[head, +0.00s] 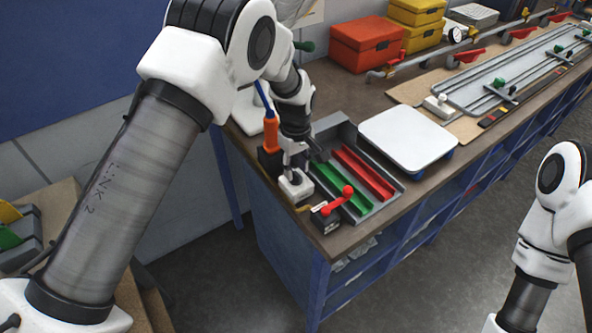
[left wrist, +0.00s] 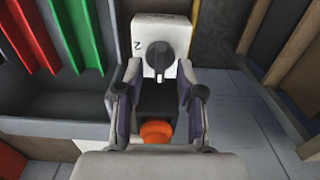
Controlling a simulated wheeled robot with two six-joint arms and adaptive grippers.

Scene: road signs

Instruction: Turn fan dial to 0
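The fan dial is a dark round knob (left wrist: 159,58) on a white box (left wrist: 160,25) in the left wrist view. A "2" is printed to the left of the knob; other markings are too small or hidden. In the head view the white box (head: 296,186) sits near the table's left end, its knob largely hidden by my gripper. My left gripper (left wrist: 159,72) is open, its two fingers apart, one toward each side of the knob. I cannot tell whether they touch it. It also shows from above in the head view (head: 293,166). My right gripper is out of view.
An orange handle (head: 271,134) stands in a black block behind the box. A red lever (head: 338,200) is close in front. A grey tray (head: 385,208) with green and red strips and a white plate (head: 408,138) lie to the right.

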